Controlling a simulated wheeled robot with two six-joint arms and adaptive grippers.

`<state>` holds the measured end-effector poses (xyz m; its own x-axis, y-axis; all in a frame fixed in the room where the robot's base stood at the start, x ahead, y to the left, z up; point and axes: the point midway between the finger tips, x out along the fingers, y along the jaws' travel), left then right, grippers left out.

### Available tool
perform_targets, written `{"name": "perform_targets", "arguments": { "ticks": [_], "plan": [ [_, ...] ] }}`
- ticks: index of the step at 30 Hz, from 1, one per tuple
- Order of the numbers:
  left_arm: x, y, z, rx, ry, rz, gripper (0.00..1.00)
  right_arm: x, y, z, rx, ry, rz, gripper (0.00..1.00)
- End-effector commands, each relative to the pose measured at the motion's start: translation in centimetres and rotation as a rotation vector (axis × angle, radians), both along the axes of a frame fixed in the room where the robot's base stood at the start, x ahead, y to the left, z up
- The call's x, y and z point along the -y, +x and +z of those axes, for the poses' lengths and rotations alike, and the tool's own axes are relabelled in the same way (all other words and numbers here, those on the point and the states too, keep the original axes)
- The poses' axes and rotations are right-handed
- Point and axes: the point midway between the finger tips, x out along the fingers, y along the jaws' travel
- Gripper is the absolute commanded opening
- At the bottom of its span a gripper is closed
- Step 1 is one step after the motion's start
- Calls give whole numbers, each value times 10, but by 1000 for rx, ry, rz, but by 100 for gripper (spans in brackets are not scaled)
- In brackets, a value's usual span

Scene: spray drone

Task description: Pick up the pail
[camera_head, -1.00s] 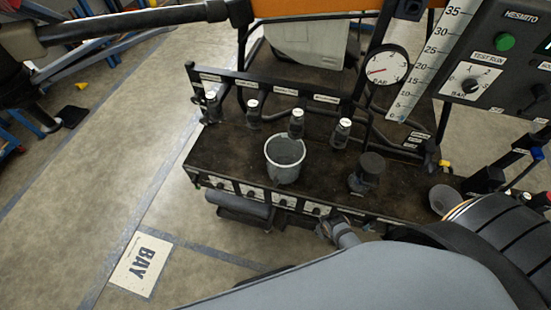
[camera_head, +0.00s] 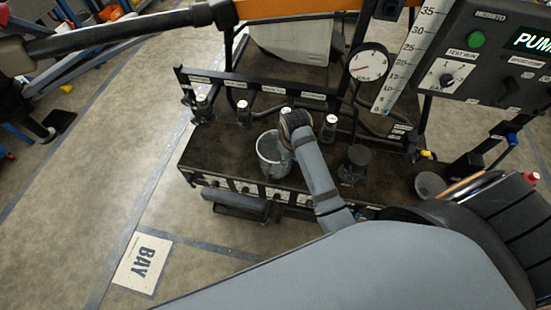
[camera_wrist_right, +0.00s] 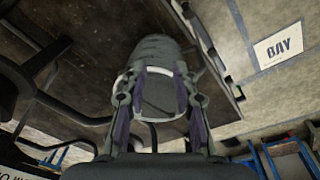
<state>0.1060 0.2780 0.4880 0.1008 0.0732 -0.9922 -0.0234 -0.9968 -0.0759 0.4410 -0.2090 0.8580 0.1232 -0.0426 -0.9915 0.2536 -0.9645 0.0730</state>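The pail (camera_head: 268,153) is a small light-grey open bucket standing upright on the dark bench top (camera_head: 225,150). My right gripper (camera_head: 291,124) reaches over the pail's right side in the head view and hides part of its rim. In the right wrist view the pail (camera_wrist_right: 155,50) lies straight ahead, with my right gripper's two fingers (camera_wrist_right: 160,92) spread apart at its left and right. I see no clear grip on it. My left gripper is not in view.
Several dark bottles with white caps (camera_head: 330,128) stand behind the pail along a black labelled rail. A dark capped canister (camera_head: 354,165) and a grey funnel (camera_head: 430,185) stand to the right. A gauge (camera_head: 369,62) and control panel (camera_head: 485,55) rise behind. A BAY sign (camera_head: 142,263) lies on the floor.

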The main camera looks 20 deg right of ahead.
Motion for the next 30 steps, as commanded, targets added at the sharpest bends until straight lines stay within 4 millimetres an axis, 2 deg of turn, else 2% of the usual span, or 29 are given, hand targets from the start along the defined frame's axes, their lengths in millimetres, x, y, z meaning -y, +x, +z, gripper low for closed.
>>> {"name": "perform_targets", "arguments": {
  "ticks": [1,6,10,16,24,30],
  "plan": [
    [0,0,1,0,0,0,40,-10,16,5,-16,8,28,29],
    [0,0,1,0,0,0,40,-42,57,19,-83,24,153,29],
    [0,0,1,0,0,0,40,-59,75,29,-120,28,225,29],
    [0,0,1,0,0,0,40,-65,79,30,-131,28,249,29],
    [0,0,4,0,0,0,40,-64,78,-12,-131,27,247,29],
    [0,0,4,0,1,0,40,-64,78,-21,-129,28,246,29]
  ]
}}
